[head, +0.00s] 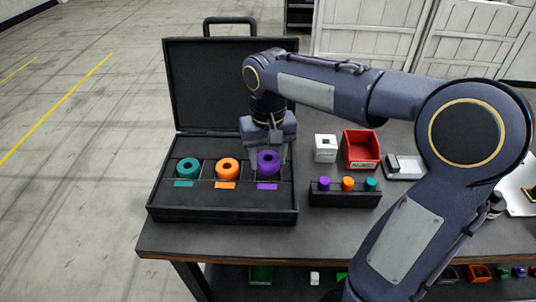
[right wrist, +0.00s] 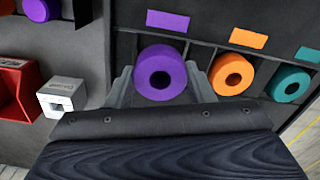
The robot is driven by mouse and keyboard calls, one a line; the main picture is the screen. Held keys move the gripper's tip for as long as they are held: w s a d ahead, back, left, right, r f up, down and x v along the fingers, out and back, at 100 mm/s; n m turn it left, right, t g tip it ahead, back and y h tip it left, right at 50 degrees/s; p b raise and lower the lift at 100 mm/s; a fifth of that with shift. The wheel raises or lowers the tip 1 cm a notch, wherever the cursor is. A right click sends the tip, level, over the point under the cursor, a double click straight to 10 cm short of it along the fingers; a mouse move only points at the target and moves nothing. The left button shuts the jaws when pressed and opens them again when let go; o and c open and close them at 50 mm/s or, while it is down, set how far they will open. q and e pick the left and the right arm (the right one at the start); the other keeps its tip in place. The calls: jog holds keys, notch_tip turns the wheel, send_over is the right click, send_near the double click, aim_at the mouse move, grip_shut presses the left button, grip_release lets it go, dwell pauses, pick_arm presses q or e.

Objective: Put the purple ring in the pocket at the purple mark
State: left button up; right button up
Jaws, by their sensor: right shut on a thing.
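The purple ring (head: 268,161) is at the right pocket of the open black case, just behind the purple mark (head: 267,186). My right gripper (head: 268,150) reaches down from above and is shut on this ring. In the right wrist view the ring (right wrist: 160,73) sits between the two grey fingers, and the purple mark (right wrist: 167,21) lies clear beside it. I cannot tell whether the ring rests on the pocket floor. A teal ring (head: 188,168) and an orange ring (head: 228,168) sit in the other pockets. My left gripper is not in view.
The case's lid (head: 215,85) stands open behind the pockets. To the right are a black block (head: 345,198) with purple, orange and teal pegs, a white cube (head: 325,148), a red bin (head: 361,148) and a small scale-like device (head: 404,167). The table's front edge is clear.

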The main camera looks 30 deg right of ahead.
aim_at(268, 157)
jog(key=shift+f+b, duration=0.55)
jog(key=shift+f, duration=0.35)
dwell(0.4)
jog(key=o, duration=1.1)
jog(key=shift+o, duration=0.5)
jog(key=o, duration=0.3)
jog(key=shift+o, duration=0.2)
jog(key=shift+r, duration=0.15)
notch_tip(268, 157, up, 3)
jog(key=p, duration=0.3)
notch_tip(268, 157, up, 6)
jog(key=p, duration=0.5)
jog(key=shift+p, duration=0.3)
